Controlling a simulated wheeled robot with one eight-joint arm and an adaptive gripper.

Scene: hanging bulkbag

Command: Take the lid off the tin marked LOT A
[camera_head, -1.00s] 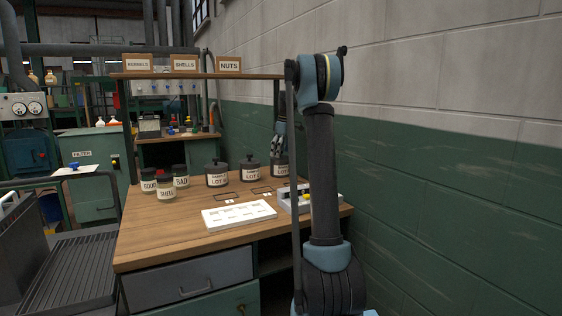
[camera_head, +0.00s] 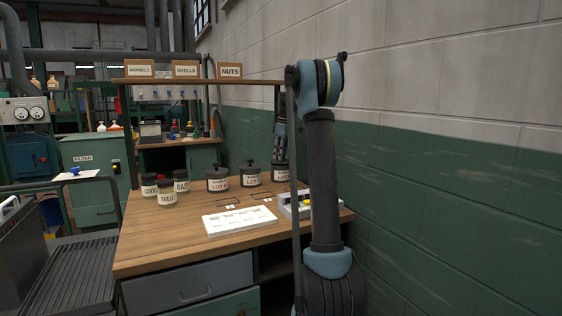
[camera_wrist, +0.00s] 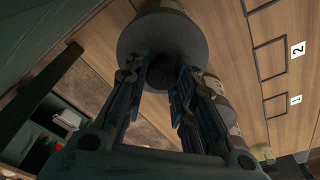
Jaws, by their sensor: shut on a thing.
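Three dark tins with knobbed lids stand in a row on the wooden bench: the left tin (camera_head: 217,180), the middle tin (camera_head: 250,176) and the right tin (camera_head: 281,174). Their labels begin with LOT, but I cannot read the letters surely. My gripper (camera_head: 281,158) is over the right tin, pointing down. In the wrist view my gripper (camera_wrist: 162,72) is shut on the knob of a round grey lid (camera_wrist: 140,38). The knob is mostly hidden between the fingers. The lid appears to sit on its tin; I cannot tell whether there is a gap.
A white card (camera_head: 238,220) and a grey tray (camera_head: 294,208) lie nearer the front. Small jars (camera_head: 167,196) stand at left. A shelf (camera_head: 205,80) and the wall (camera_head: 400,180) bound the space.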

